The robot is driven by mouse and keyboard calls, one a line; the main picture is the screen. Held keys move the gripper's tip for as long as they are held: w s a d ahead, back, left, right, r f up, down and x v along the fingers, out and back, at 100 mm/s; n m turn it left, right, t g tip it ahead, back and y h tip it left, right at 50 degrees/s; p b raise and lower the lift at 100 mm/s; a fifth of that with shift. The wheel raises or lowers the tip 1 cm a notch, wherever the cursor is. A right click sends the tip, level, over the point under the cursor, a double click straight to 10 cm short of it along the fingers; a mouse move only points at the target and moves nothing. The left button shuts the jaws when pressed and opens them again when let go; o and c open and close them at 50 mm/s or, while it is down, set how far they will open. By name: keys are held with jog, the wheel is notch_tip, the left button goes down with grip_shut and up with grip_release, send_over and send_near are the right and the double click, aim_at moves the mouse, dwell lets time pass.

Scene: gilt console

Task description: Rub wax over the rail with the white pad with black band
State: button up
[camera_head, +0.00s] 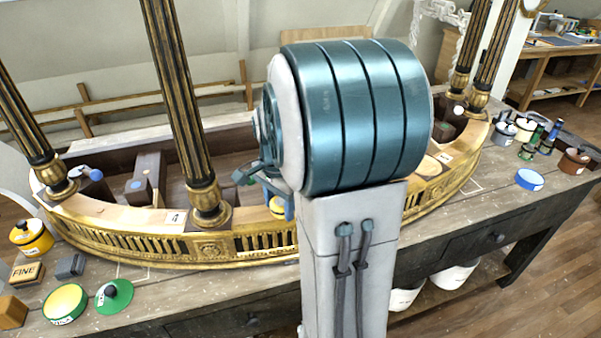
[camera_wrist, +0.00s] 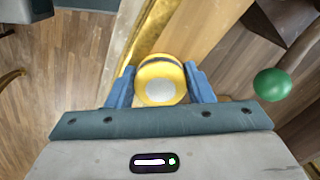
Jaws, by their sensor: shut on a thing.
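The rail (camera_head: 130,212) is the pale wood top of the curved gilt console front, with a "4" label on it; a strip of it shows in the wrist view (camera_wrist: 205,25). My gripper (camera_wrist: 160,75) is shut on a round yellow pad with a dark band (camera_wrist: 160,70) and a pale grey disc facing the camera. A small white knob-like thing (camera_head: 458,110) stands at the console's right end.
Black-and-gilt fluted columns (camera_head: 178,90) rise from the rail. A green ball (camera_wrist: 272,84) is right of my gripper. On the bench are a yellow pot (camera_head: 32,237), green discs (camera_head: 113,296), a "FINE" block (camera_head: 27,272), a blue-and-white disc (camera_head: 529,179) and several jars (camera_head: 527,151).

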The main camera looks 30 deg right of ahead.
jog(key=shift+a, duration=0.3)
jog(key=shift+w, duration=0.2)
jog(key=shift+w+d, duration=0.1)
jog(key=shift+d, duration=0.15)
jog(key=shift+s+d, duration=0.45)
jog(key=shift+d, duration=0.35)
jog(key=shift+s+d, duration=0.35)
jog(key=shift+d, duration=0.6)
jog(key=shift+s+d, duration=0.3)
jog(key=shift+d, duration=0.6)
jog(key=shift+w+a, duration=0.35)
jog(key=shift+a, duration=0.55)
jog(key=shift+w+a, duration=0.3)
jog(key=shift+a, duration=0.6)
jog(key=shift+w+a, duration=0.35)
jog(key=shift+a, duration=0.55)
jog(key=shift+a+r, duration=0.15)
jog(key=shift+r+p, duration=3)
jog(key=shift+r, duration=0.7)
